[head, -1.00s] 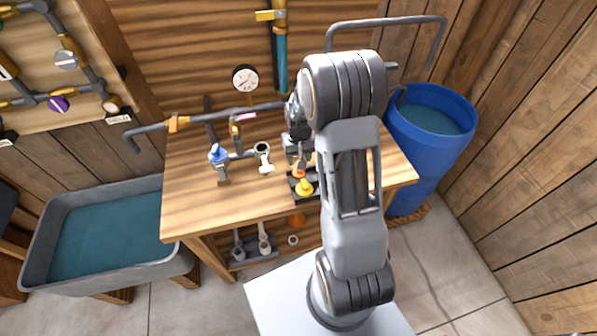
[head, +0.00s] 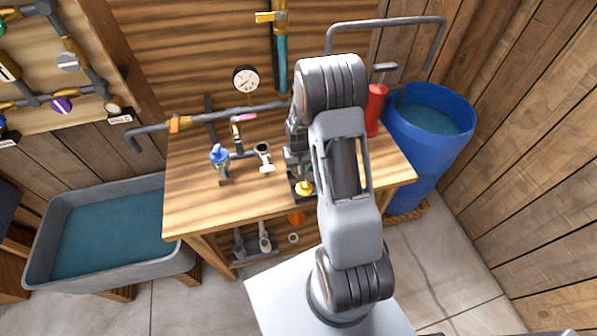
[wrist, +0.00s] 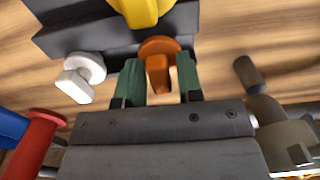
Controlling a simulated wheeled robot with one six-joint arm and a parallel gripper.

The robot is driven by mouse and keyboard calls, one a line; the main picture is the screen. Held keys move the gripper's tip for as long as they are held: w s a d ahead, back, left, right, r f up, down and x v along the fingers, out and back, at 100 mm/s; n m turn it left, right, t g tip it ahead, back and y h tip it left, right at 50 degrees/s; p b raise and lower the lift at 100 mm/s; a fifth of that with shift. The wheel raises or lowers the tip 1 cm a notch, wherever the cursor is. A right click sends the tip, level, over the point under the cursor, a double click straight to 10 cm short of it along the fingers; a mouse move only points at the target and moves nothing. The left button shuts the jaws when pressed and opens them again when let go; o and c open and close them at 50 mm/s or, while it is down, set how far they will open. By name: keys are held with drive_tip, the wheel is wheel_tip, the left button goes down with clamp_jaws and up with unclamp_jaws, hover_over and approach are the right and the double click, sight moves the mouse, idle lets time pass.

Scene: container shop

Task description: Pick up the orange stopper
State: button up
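The orange stopper (wrist: 158,65) shows in the wrist view, with a round top and a narrow grip, beside a dark block. My gripper (wrist: 160,84) has its two green fingers apart, one on each side of the stopper's grip. Gaps show between the grip and both fingers, wider on the right. In the head view my gripper (head: 298,160) is low over the workbench, just behind a yellow stopper (head: 304,188). The orange stopper is hidden there by my gripper.
The yellow stopper (wrist: 138,10) and a white knob-like piece (wrist: 80,76) are close by in the wrist view. Grey pipe fittings (wrist: 278,115) lie at right, a red-handled piece (wrist: 38,140) at left. A red cylinder (head: 376,108) stands on the workbench (head: 240,208).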

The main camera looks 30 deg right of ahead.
clamp_jaws()
drive_tip(key=shift+r, duration=0.1)
